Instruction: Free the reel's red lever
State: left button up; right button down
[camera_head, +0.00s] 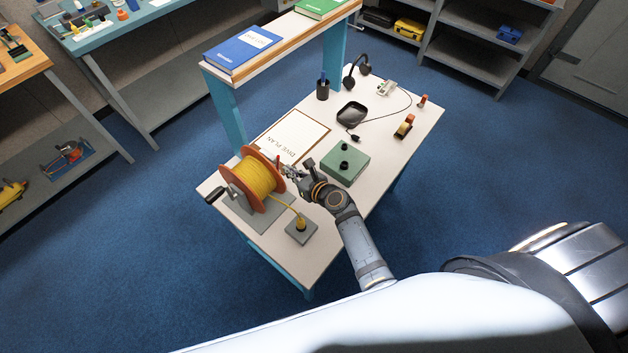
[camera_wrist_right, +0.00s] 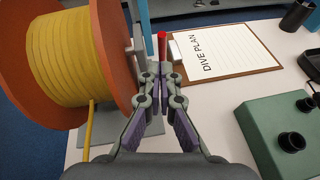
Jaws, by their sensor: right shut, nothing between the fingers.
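The reel (camera_head: 258,179) has orange flanges and yellow line, and stands on the near left part of the white table. It fills the left side of the right wrist view (camera_wrist_right: 60,60). Its red lever (camera_wrist_right: 162,44) stands upright beside the right flange, next to a grey post (camera_wrist_right: 138,38). My right gripper (camera_head: 287,171) is shut and empty, close to the lever. In the right wrist view its fingertips (camera_wrist_right: 153,72) are together just below the red part in the picture; contact cannot be told. The lever's lower part is hidden behind the fingers. My left gripper is not in view.
A crank handle (camera_head: 214,195) sticks out left of the reel. The yellow line runs to a small grey block (camera_head: 301,229). A green box with black knobs (camera_head: 345,162) is right of my gripper. The dive plan clipboard (camera_head: 291,138) lies behind, below the raised shelf (camera_head: 285,45).

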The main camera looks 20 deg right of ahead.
jog(key=s+d+r+n+g, duration=0.2)
jog(key=s+r+n, duration=0.1)
jog(key=s+n, duration=0.3)
jog(key=s+d+r+n+g, duration=0.1)
jog(key=s+d+r+n, duration=0.15)
jog(key=s+n, duration=0.4)
jog(key=s+d+r+n+g+h, duration=0.3)
jog(key=s+d+n+g+h, duration=0.35)
jog(key=s+d+n, duration=1)
notch_tip(320, 180, down, 30)
jog(key=w+a+n+b, duration=0.2)
jog(key=n+b, duration=0.1)
jog(key=n, duration=0.1)
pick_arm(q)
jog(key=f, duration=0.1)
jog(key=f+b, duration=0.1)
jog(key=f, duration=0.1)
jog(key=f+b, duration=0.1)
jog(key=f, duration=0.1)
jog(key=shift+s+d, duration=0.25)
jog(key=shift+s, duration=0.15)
pick_arm(e)
jog(key=s+d+f+g, duration=0.1)
jog(key=s+f+g, duration=0.1)
jog(key=s+f, duration=1.6)
jog(key=shift+s+f+m, duration=0.2)
jog(key=shift+f+m, duration=0.1)
jog(key=shift+f, duration=0.3)
